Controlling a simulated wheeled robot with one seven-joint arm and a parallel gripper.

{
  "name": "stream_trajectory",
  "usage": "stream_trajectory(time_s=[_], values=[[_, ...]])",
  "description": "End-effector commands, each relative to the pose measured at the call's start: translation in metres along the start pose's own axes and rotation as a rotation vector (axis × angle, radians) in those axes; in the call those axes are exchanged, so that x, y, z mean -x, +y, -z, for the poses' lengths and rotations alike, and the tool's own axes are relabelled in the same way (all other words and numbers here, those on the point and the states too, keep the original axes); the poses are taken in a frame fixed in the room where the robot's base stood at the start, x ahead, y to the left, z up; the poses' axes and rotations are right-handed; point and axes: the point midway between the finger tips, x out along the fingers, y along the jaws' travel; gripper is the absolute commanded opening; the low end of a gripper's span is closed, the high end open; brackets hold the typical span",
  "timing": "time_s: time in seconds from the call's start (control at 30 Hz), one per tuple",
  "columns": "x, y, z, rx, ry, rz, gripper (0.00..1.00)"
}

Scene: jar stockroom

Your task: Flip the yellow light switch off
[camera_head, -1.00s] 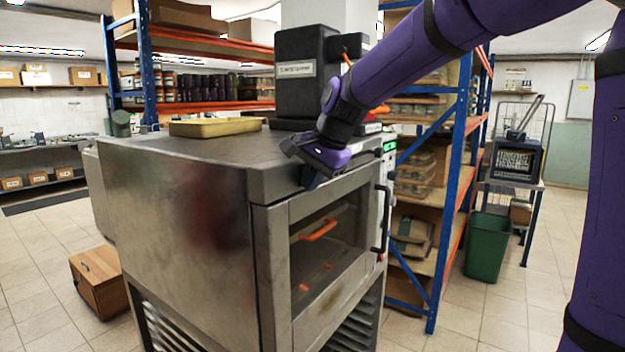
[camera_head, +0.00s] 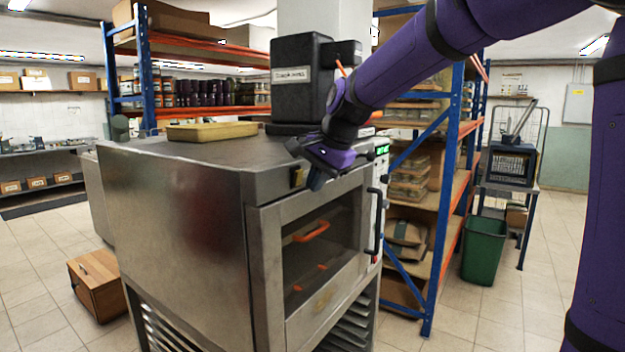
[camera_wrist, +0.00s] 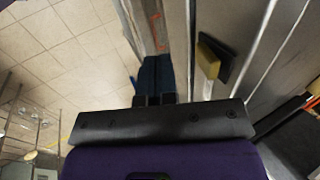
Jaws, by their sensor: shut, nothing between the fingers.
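The yellow light switch (camera_head: 298,178) sits at the top front of the steel oven (camera_head: 180,215), near its front left corner. In the wrist view the yellow switch (camera_wrist: 208,59) is a raised, tilted block on a black plate (camera_wrist: 222,66). Which of its settings it is in, I cannot tell. My gripper (camera_head: 317,182) is shut and empty, just right of the switch in the head view. In the wrist view the dark blue fingertips of my gripper (camera_wrist: 156,72) are together, left of the switch, with a gap between.
The oven door handle (camera_head: 374,222) sticks out to the right of my gripper. A yellow tray (camera_head: 212,131) and a black machine (camera_head: 302,80) stand on the oven. A blue and orange shelf rack (camera_head: 447,190) is behind, with a green bin (camera_head: 484,248) beside it.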

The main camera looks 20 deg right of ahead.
Motion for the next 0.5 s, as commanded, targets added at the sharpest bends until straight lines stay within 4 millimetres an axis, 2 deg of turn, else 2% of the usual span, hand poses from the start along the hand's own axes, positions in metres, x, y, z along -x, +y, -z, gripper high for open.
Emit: stream_trajectory(time_s=[0.07,0.5], values=[[-0.002,0.004,0.004,-0.001,-0.001,-0.004,0.0],[0.067,0.021,0.003,-0.001,0.0,-0.002,0.0]])
